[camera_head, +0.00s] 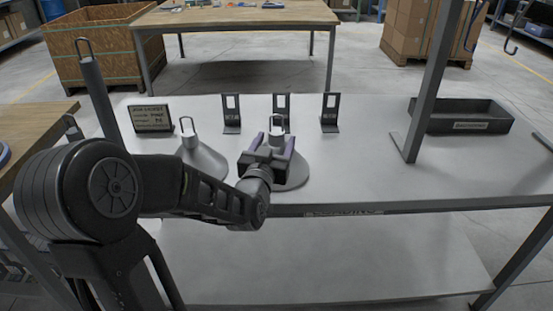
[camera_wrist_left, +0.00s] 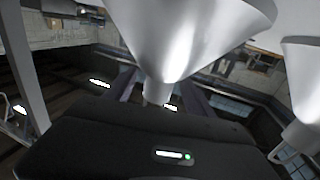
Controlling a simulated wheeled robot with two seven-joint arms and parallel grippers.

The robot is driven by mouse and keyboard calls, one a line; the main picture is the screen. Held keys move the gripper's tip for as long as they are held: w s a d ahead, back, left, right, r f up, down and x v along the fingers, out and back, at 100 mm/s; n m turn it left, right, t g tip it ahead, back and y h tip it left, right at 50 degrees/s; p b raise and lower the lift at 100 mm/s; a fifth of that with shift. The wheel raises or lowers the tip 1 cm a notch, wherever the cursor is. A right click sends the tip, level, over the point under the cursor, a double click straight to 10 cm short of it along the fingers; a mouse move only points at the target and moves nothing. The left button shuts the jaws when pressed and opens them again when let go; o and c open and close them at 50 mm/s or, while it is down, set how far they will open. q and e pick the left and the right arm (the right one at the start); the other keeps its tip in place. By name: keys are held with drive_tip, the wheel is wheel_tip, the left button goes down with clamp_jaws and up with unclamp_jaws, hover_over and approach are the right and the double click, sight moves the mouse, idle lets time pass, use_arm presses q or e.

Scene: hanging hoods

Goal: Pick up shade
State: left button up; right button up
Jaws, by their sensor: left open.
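A grey cone-shaped shade (camera_head: 292,175) with a wire loop on top stands on the grey table. My left gripper (camera_head: 268,150) is at its narrow neck, with one finger on each side, open. In the left wrist view the shade (camera_wrist_left: 185,35) fills the top middle, its neck between the fingers of the gripper (camera_wrist_left: 158,95). I cannot tell whether the fingers touch it. A second shade (camera_head: 201,157) stands to the left, partly behind my arm; it also shows at the right of the left wrist view (camera_wrist_left: 303,80). My right gripper is not in view.
Behind the shades stand three black upright brackets (camera_head: 231,126) and a dark sign (camera_head: 152,119). A metal post (camera_head: 430,85) rises from the table on the right, beside a dark tray (camera_head: 462,118). The table (camera_head: 360,170) between the shades and the post is clear.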

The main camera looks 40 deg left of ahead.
use_arm(q)
drive_tip(key=shift+w+a, duration=0.25)
drive_tip(key=shift+w, duration=0.45)
drive_tip(key=c, duration=0.8)
drive_tip(key=shift+s+f, duration=0.1)
clamp_jaws()
